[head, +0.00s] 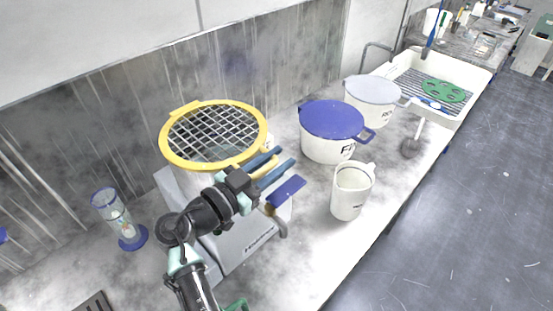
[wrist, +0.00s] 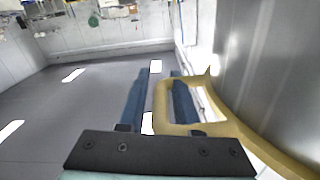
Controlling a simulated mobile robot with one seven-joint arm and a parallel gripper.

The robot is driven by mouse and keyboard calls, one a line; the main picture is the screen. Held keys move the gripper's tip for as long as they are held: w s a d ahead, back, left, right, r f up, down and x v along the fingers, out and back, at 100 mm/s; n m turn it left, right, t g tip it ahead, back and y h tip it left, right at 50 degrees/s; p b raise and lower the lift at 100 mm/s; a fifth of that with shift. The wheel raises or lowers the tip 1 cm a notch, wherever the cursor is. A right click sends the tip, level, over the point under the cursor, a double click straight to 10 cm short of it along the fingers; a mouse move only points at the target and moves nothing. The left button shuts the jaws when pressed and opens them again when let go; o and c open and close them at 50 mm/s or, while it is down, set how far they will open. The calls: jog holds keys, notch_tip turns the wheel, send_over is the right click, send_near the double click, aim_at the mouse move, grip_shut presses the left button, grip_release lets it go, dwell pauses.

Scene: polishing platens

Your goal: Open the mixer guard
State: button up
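The mixer (head: 240,235) is a grey machine on the bench at the left. Its guard (head: 180,155), a yellow ring with wire mesh, lies flat over the bowl in the head view. My gripper (head: 285,157) is at the guard's front right edge, its blue fingers apart. In the wrist view, a yellow loop handle of the guard (wrist: 160,100) reaches in at my gripper (wrist: 157,88). One bar of the loop lies between the fingers, and the right finger appears partly behind or inside the loop. A gap shows beside the left finger. My wrist hides part of the mixer.
A blue-lidded pot (head: 325,148), a grey-lidded pot (head: 375,112) and a white jug (head: 350,195) stand right of the mixer. A clear, blue-based container (head: 128,240) stands left. A white sink (head: 402,62) is farther back. Open floor (head: 460,210) lies right of the bench.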

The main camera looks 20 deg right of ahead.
grip_shut()
dwell(1.1)
